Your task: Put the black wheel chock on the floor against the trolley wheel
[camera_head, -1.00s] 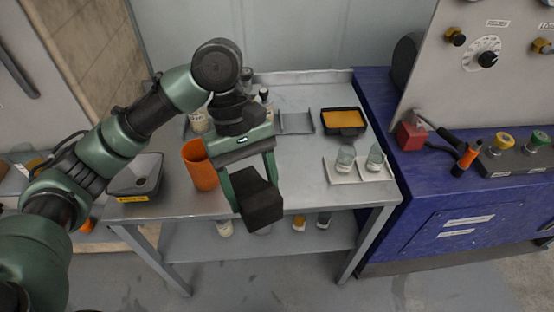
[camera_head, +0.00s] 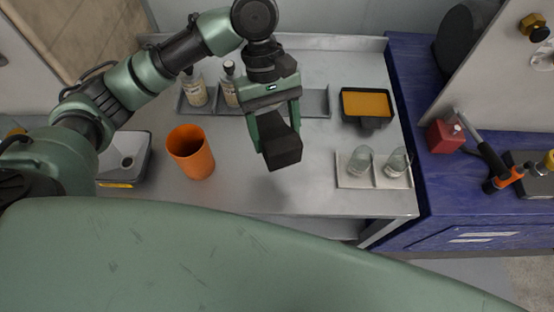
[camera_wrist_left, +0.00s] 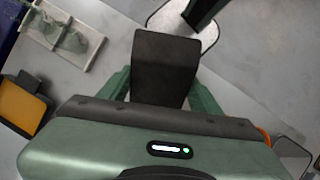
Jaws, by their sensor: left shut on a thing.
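The black wheel chock (camera_head: 283,152) is a dark wedge-like block between the fingers of my left gripper (camera_head: 275,128). The gripper is shut on it and holds it above the front part of the metal table (camera_head: 240,195). In the left wrist view the chock (camera_wrist_left: 167,65) fills the space between the green fingers. Neither the trolley wheel nor my right gripper can be made out in these frames.
An orange cup (camera_head: 191,155), a grey tray (camera_head: 122,160), bottles (camera_head: 195,92), a dark tray with orange contents (camera_head: 366,104) and two glasses (camera_head: 360,160) stand on the table. A blue bench (camera_head: 425,60) adjoins on the right. A large green surface covers the foreground.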

